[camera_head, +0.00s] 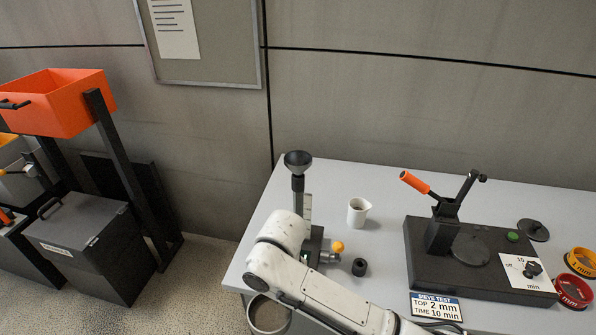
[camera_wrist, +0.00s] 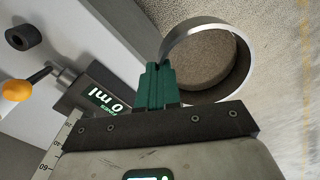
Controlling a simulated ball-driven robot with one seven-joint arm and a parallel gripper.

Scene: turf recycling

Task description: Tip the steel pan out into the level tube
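The steel pan (camera_wrist: 243,62) is a round, shallow metal ring-walled pan with grey-brown granules in it. My gripper (camera_wrist: 160,72) has green fingers closed on the pan's near wall. The level tube (camera_head: 298,190) stands on the table with a dark funnel (camera_head: 298,159) on top. Its base has a display (camera_wrist: 107,99) reading 0 ml and a white scale strip. My arm hides part of the tube's base, and the gripper itself is hidden in the head view.
A yellow-knobbed valve (camera_head: 337,247) and a black ring (camera_head: 359,267) are right of the tube. A white cup (camera_head: 358,212) stands behind. A black press (camera_head: 425,240) and colored sieve rings (camera_head: 573,290) fill the table's right. Open floor lies left of the table.

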